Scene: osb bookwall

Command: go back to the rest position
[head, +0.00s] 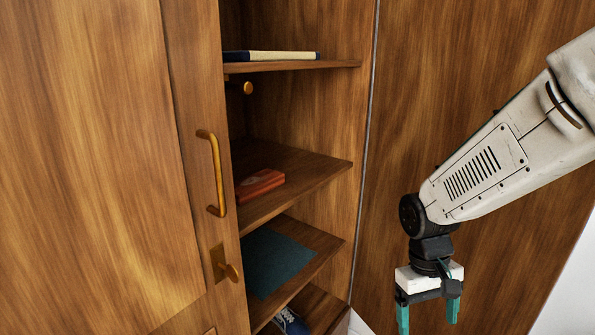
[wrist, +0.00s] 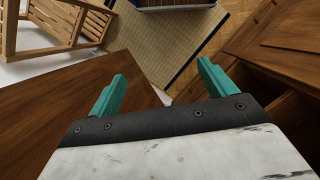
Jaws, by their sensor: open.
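My gripper (head: 429,312) hangs at the right in the head view, pointing down, in front of a wide wooden panel. Its teal fingers are apart with nothing between them. The wrist view also shows my gripper (wrist: 158,85) with its two teal fingers spread and empty. My arm comes in from the upper right of the head view. The gripper is to the right of the open shelves and apart from them.
A wooden cabinet has a brass handle (head: 212,172) and open shelves. They hold a dark book (head: 270,56), an orange-red box (head: 260,185), a teal sheet (head: 275,262) and a blue shoe (head: 290,322). The wrist view shows a wooden chair (wrist: 65,25) and a woven mat (wrist: 165,45).

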